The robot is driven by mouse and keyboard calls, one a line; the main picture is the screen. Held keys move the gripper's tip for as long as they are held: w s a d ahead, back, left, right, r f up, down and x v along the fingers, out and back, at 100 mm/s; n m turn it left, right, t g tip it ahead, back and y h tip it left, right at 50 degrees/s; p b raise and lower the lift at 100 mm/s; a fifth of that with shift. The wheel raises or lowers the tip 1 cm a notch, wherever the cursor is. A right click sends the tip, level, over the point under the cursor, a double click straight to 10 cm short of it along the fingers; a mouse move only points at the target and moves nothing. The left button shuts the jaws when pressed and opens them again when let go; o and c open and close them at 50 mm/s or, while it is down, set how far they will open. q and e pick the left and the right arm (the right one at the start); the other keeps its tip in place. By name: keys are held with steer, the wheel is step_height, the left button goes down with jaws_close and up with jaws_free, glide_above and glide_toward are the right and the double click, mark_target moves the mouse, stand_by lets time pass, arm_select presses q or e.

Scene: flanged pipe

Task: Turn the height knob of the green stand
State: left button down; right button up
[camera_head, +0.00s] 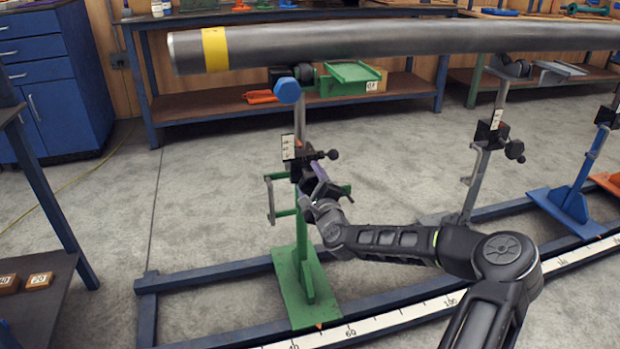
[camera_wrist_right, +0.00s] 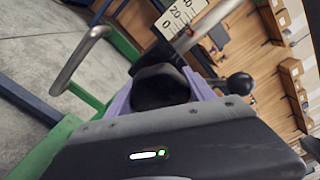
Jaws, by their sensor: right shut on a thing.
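The green stand (camera_head: 303,255) stands upright on the blue rail frame, its grey post rising towards a pipe. A black clamp block with a white scale plate (camera_head: 289,147) sits on the post; the plate also shows in the wrist view (camera_wrist_right: 181,16). My right gripper (camera_head: 314,183), with purple fingers, is at this block from the right. In the wrist view its fingers are shut on the black height knob (camera_wrist_right: 160,88), one finger on each side. The gripper hides most of the knob in the head view. My left gripper is out of view.
A black ball-ended lever (camera_head: 333,154) sticks out right of the block, close above my gripper. A bent grey handle (camera_head: 270,200) is on the stand's left. The long pipe (camera_head: 400,40) runs overhead; a grey stand (camera_head: 480,160) is to the right.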

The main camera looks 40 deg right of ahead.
steer(key=n, duration=0.5)
steer(key=shift+n, duration=0.4)
steer(key=n+b, duration=0.1)
steer(key=n, duration=0.4)
steer(key=shift+n, duration=0.3)
steer(key=o, duration=1.4)
steer(key=shift+c, duration=0.2)
